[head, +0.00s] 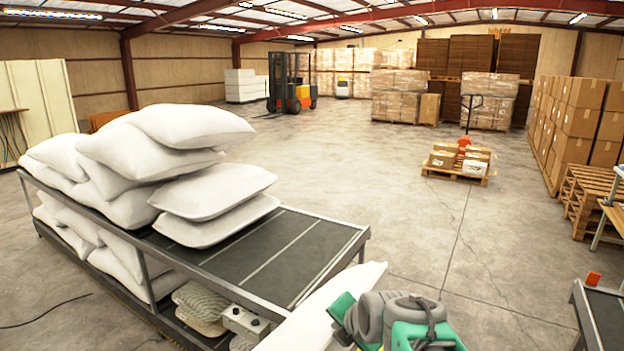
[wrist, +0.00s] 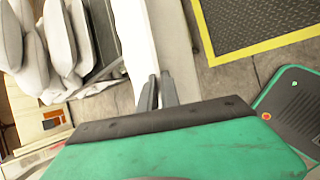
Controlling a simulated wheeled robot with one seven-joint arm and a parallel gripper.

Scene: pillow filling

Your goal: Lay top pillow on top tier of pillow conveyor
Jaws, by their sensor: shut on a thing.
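A white pillow (head: 325,309) hangs at the bottom of the head view, beside the near end of the pillow conveyor. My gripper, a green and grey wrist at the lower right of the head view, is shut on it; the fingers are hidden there. In the wrist view my gripper (wrist: 158,92) has its dark fingers close together at the edge of the white pillow (wrist: 138,38). The conveyor's top tier (head: 280,262) is a dark belt with metal rails. Several white pillows (head: 190,126) are piled on its far left part; its near right part is bare.
More pillows lie on the lower tier (head: 130,268), near a grey control box (head: 246,322). A second conveyor edge (head: 600,310) is at the lower right. A pallet with boxes (head: 458,163) stands on the open floor beyond. The wrist view shows a yellow-edged black mat (wrist: 255,25).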

